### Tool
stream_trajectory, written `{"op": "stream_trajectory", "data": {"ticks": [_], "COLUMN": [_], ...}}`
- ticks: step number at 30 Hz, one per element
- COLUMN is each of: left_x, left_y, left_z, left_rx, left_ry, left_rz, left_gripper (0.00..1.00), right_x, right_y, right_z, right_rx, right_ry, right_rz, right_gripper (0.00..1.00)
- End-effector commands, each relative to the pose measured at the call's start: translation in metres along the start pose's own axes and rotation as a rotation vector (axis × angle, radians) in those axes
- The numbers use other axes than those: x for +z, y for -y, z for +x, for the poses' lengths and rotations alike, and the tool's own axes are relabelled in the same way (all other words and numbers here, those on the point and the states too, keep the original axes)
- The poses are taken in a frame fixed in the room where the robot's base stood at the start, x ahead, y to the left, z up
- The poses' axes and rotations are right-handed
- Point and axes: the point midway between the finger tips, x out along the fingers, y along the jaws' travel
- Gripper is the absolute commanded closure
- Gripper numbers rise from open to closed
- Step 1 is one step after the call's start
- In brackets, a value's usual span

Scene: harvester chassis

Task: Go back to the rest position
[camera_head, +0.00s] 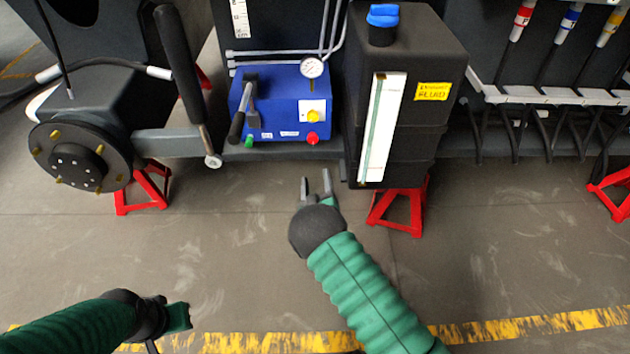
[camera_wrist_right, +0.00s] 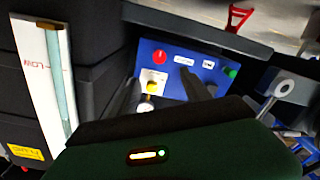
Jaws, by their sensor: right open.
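My right gripper (camera_head: 316,184) is in the middle of the head view, with its arm coming up from the bottom right. Its two fingers are apart with nothing between them. It appears in front of the chassis, below the blue box (camera_head: 284,105) and left of the black fluid tank (camera_head: 416,100). In the right wrist view the dark fingers (camera_wrist_right: 160,90) stand apart before the blue box's panel. My left gripper (camera_head: 178,315) is low at the left, over the floor near the yellow line. Its fingers are too unclear to judge.
The blue box carries a gauge (camera_head: 312,67), a black-handled lever (camera_head: 243,108) and coloured knobs. A wheel hub (camera_head: 80,157) is at the left. Red stands (camera_head: 398,207) support the chassis. Marker-like tubes (camera_head: 522,20) hang at the top right. The floor in front is clear.

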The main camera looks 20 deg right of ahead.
Motion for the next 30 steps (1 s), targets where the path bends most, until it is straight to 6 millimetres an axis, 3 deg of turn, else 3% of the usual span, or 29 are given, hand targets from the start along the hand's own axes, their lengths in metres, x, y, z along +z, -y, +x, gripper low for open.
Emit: {"op": "stream_trajectory", "data": {"ticks": [8, 11, 13, 17, 21, 30], "left_x": [0.000, 0.000, 0.000, 0.000, 0.000, 0.000], "left_y": [0.000, 0.000, 0.000, 0.000, 0.000, 0.000], "left_z": [0.000, 0.000, 0.000, 0.000, 0.000, 0.000], "left_rx": [0.000, 0.000, 0.000, 0.000, 0.000, 0.000], "left_ry": [0.000, 0.000, 0.000, 0.000, 0.000, 0.000], "left_rz": [0.000, 0.000, 0.000, 0.000, 0.000, 0.000], "left_gripper": [1.00, 1.00, 1.00, 1.00, 1.00, 1.00], "right_x": [-0.003, -0.008, -0.013, -0.023, -0.031, -0.028], "right_y": [-0.004, -0.015, -0.023, -0.035, -0.049, -0.091], "right_z": [0.001, -0.003, -0.019, -0.088, -0.177, -0.331], "right_rx": [-0.011, -0.062, -0.129, -0.281, -0.404, -0.503], "right_ry": [0.038, 0.176, 0.326, 0.622, 0.871, 1.220], "right_rz": [0.022, 0.097, 0.172, 0.283, 0.313, 0.246], "right_gripper": [0.44, 0.44, 0.44, 0.44, 0.44, 0.44]}}
